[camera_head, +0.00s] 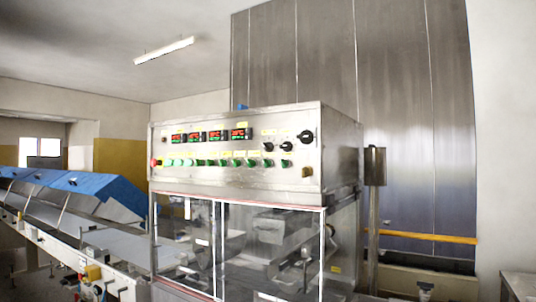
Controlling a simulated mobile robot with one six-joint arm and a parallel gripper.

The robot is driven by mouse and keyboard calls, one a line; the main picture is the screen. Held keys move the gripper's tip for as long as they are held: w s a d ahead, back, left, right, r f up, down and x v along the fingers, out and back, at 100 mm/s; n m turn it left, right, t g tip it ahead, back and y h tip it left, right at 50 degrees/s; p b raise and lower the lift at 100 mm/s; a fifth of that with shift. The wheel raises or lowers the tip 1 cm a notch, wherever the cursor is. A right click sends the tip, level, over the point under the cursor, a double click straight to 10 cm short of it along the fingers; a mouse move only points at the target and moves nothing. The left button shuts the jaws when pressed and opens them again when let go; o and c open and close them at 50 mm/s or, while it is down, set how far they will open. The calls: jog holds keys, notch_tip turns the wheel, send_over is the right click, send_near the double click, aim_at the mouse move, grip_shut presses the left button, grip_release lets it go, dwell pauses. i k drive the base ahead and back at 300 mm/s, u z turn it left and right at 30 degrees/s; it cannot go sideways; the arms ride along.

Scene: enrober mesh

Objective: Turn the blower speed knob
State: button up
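A stainless control box (213,185) stands on top of the machine in the middle of the view. Three black knobs sit at the right of its front panel: a larger upper one (305,136), a middle one (287,146) and a left one (268,147). Their labels are too small to read, so I cannot tell which is the blower speed knob. My gripper is not in view, and nothing touches the knobs.
Red-lit displays (210,135) and several green buttons (205,162) share the panel, with a red button (154,162) at its left end. Clear panels (270,245) enclose the machine below. A conveyor with blue covers (85,184) runs left. A metal post (374,200) stands at right.

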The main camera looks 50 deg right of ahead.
aim_at(286, 146)
jog(key=u, duration=1.35)
jog(key=k, duration=0.1)
jog(key=z, duration=2.9)
jog(key=k, duration=0.9)
jog(key=u, duration=0.15)
jog(key=i, duration=0.85)
jog(key=z, duration=0.05)
